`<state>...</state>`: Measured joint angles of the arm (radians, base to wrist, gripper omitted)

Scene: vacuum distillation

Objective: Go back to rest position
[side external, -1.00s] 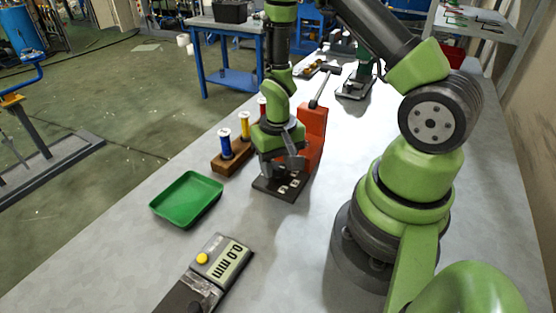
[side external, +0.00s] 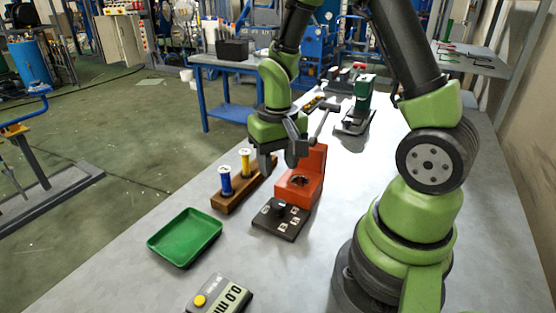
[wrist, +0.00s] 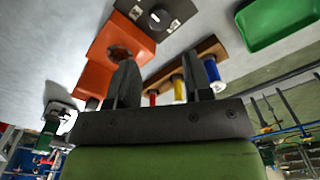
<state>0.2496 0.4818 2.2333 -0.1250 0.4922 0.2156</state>
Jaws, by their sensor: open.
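My gripper (side external: 281,162) is open and empty, its fingers pointing down in front of the orange device (side external: 316,172). It is above and apart from a black plate (side external: 272,229) that carries a small dark knob and several pale labels. In the wrist view, the two dark fingers (wrist: 158,78) stand apart with nothing between them. The orange device (wrist: 100,48) and the black plate (wrist: 131,10) lie beyond them. No marker of a rest position is visible.
A wooden rack (side external: 228,206) with blue and yellow spools stands left of the gripper; a red spool (wrist: 153,98) shows in the wrist view. A green tray (side external: 185,237) and a display gauge (side external: 218,295) lie nearer. A green-and-black device (side external: 358,105) stands behind.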

